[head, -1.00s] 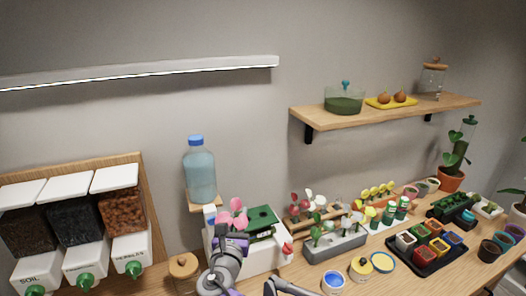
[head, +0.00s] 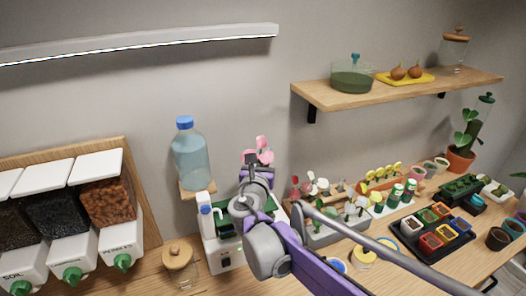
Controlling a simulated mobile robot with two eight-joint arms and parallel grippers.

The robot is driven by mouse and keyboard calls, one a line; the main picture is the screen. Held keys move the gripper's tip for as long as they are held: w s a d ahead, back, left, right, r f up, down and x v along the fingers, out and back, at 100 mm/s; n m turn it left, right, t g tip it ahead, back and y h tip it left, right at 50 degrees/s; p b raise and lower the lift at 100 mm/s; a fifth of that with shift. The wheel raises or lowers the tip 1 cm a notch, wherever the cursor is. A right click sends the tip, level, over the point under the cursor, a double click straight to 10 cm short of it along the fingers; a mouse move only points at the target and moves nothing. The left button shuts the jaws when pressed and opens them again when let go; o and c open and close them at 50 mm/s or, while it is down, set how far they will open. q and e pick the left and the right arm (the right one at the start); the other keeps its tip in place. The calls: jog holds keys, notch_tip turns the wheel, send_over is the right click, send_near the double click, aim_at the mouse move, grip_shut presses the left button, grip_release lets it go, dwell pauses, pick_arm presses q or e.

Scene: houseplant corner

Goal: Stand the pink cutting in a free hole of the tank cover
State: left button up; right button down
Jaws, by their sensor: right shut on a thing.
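The pink cutting (head: 264,143) is up in the air in front of the grey wall, above the tank. My right gripper (head: 252,162) is shut on it from below, and the jaws hide its lower part. The white tank (head: 225,255) stands on the bench below, with its green cover (head: 229,226) on top. My right arm crosses in front of the tank and hides much of the cover, so I cannot make out its holes. My left gripper is not in view.
A blue-capped bottle (head: 190,155) stands just left of the gripper. A cork-lidded jar (head: 178,260) is left of the tank. A grey planter (head: 330,228) with several cuttings is to the right. A black tray of coloured pots (head: 433,232) stands farther right.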

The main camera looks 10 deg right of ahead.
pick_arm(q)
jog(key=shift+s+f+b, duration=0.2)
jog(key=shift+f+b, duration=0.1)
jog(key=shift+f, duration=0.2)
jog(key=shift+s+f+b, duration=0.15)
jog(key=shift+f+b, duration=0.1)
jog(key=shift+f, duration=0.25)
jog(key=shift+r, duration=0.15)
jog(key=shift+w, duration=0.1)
pick_arm(e)
notch_tip(320, 180, down, 2)
jog(key=shift+f, duration=0.15)
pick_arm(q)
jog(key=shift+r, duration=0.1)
pick_arm(e)
jog(key=shift+w, duration=0.15)
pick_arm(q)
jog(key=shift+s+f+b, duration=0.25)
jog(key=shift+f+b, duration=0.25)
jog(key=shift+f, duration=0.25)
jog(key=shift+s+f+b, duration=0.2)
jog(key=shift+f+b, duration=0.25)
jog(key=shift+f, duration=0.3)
pick_arm(e)
jog(key=shift+f, duration=2.45)
jog(key=c, duration=0.7)
grip_release()
jog(key=shift+c, duration=0.2)
